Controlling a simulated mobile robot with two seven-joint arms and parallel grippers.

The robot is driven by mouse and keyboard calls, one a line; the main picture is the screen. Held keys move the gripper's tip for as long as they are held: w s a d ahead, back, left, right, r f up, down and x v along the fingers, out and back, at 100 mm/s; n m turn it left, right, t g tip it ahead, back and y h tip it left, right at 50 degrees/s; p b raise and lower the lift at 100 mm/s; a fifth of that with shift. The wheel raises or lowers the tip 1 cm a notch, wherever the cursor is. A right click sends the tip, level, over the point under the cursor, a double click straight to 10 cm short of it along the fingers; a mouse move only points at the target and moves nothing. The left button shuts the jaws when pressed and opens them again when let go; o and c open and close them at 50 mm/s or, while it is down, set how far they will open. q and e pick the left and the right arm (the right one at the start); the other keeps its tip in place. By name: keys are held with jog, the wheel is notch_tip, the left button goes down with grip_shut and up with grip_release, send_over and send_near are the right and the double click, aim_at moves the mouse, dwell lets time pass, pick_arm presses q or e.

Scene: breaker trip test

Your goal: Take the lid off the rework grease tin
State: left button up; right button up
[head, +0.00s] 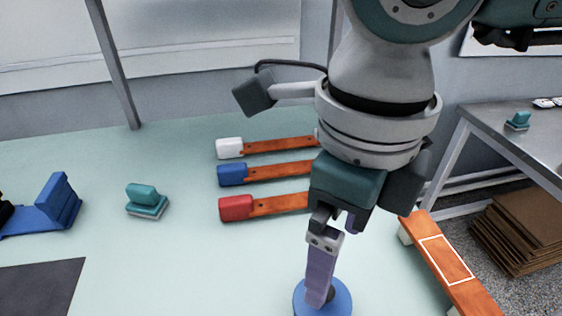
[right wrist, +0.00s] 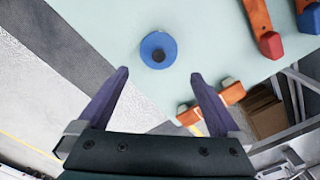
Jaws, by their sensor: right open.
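The round blue tin (head: 341,298) stands on the pale green bench at the bottom of the head view, cut off by the frame edge and partly covered by my right gripper. In the right wrist view the tin (right wrist: 146,46) shows from above as a blue disc with a small dark knob in its middle. My right gripper (head: 318,298) points down over the tin. In the right wrist view the gripper (right wrist: 160,74) is open and empty, with the tin just beyond its purple fingertips. My left gripper is not in view.
Three orange bars with white (head: 229,148), blue (head: 232,174) and red (head: 236,208) ends lie behind the tin. A teal block (head: 145,198) and blue stand (head: 50,208) are at left. An orange board (head: 445,257) lies along the right edge. A dark mat (head: 38,288) is front left.

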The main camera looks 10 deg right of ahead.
aim_at(339, 301)
notch_tip(339, 301, down, 10)
jog(key=shift+a+r, duration=0.1)
jog(key=shift+r, duration=0.15)
jog(key=c, duration=1)
